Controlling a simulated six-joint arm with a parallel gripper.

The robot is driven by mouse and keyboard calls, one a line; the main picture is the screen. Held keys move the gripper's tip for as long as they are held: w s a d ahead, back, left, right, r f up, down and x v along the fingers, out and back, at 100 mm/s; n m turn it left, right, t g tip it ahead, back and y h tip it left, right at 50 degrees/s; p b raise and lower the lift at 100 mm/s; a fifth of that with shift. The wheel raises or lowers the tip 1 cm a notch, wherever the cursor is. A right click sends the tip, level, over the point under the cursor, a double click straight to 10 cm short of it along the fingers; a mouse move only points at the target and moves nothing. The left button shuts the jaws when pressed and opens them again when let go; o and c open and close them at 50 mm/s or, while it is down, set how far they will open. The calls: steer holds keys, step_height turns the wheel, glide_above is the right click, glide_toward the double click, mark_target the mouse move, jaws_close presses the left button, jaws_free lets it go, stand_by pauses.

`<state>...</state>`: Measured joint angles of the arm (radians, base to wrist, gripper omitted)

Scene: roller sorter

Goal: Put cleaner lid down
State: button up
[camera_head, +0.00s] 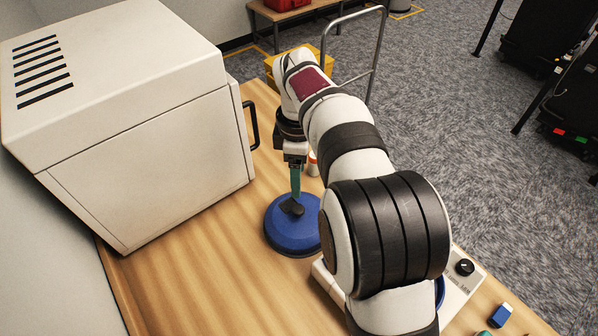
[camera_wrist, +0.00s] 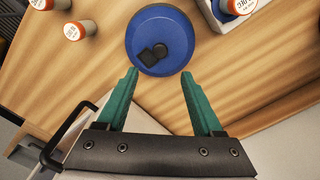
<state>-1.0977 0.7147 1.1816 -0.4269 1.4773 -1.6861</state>
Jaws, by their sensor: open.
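The cleaner lid (camera_head: 291,229) is a blue round disc with a black knob, and it lies on the wooden table in the head view. In the wrist view the blue lid (camera_wrist: 166,28) is at the top centre, beyond my fingertips. My gripper (camera_wrist: 160,74) has two green fingers spread apart with nothing between them. In the head view my gripper (camera_head: 296,196) points down beside the black knob. The far finger is hidden there.
A large white box-shaped machine (camera_head: 150,160) with a black handle stands at the left of the table (camera_head: 185,275). Orange-capped containers (camera_wrist: 75,31) stand near the lid. A white device (camera_head: 462,285) with a black dial is at the right. The table front left is clear.

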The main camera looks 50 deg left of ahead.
steer(key=w+d+r+m, duration=0.35)
steer(key=d+m, duration=0.25)
steer(key=d, duration=0.4)
steer(key=w+d+r+m, duration=0.2)
steer(key=d+r+m, duration=0.3)
steer(key=d, duration=0.5)
steer(key=s+d+m+y, duration=0.1)
steer(key=s+d+m, duration=0.2)
steer(key=d+m, duration=0.65)
steer(key=s+d+f+m, duration=0.4)
steer(key=s+d+m, duration=0.7)
steer(key=s+m, duration=0.1)
steer(key=shift+f+y, duration=0.4)
